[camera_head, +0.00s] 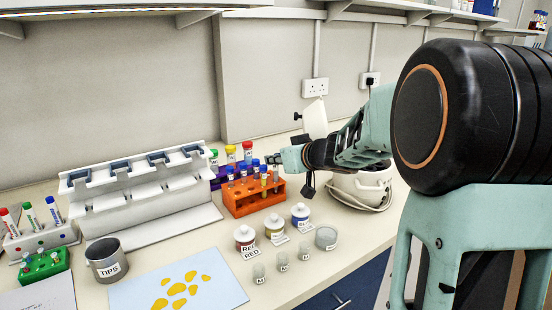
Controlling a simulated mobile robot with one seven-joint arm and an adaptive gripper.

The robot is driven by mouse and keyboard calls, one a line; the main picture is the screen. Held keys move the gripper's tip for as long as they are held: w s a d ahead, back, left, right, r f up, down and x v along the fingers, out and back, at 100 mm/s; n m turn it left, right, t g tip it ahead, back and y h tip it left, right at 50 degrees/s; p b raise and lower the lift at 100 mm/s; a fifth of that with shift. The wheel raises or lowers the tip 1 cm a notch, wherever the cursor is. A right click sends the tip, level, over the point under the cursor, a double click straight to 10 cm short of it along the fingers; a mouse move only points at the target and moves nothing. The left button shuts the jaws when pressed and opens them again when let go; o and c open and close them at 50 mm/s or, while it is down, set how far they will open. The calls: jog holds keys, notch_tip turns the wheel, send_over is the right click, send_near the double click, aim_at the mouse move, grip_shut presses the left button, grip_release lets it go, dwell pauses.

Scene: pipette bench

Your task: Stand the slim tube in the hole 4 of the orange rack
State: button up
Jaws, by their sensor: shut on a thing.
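The orange rack (240,209) stands on the bench in the middle of the view. Several slim tubes with blue caps stand in it, and one at its right side shows yellow (264,182). My gripper (271,160) reaches in from the right, its fingers level with the caps over the rack's right end. It is shut on a slim tube, small and mostly hidden at the fingertips. I cannot tell whether that tube's lower end is in a hole or above it. The hole numbers are too small to read.
A purple rack (216,183) with coloured-cap tubes stands close behind. A white pipette stand (130,190) is to the left. Labelled bottles (245,238) and small jars stand in front. A white round device (362,188) is at right. The TIPS can (106,262) is front left.

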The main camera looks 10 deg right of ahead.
jog(key=shift+f+b, duration=0.35)
jog(key=shift+f, duration=0.35)
jog(key=shift+f, duration=0.15)
jog(key=o, duration=0.9)
jog(key=shift+s, duration=0.1)
jog(key=v, duration=1.2)
